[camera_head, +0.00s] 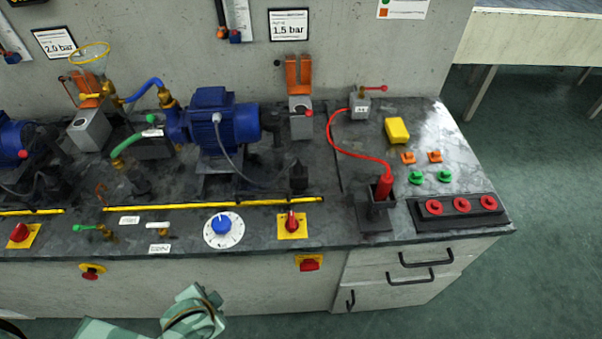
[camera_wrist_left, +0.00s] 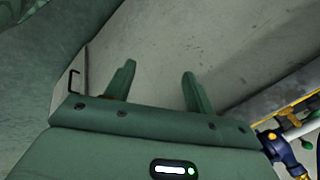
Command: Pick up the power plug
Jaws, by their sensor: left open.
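A black plug-like block (camera_head: 298,178) stands upright on the bench, right of the blue motor (camera_head: 222,125). A grey cable runs from the motor toward it. A red handle-like piece (camera_head: 384,187) on a red cord stands in a black holder (camera_head: 375,220) farther right. I cannot tell for certain which of the two is the power plug. My left gripper (camera_wrist_left: 158,67) is open in the left wrist view, with nothing between its fingers. It is below and in front of the bench, apart from both pieces. My right gripper is not in view.
The bench front (camera_head: 180,285) has a red-and-yellow switch (camera_head: 309,263) and black drawer handles (camera_head: 426,259). A blue dial (camera_head: 221,224) and a red knob (camera_head: 292,223) sit near the edge. A yellow box (camera_head: 397,130) lies at right. Green floor is clear at far right.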

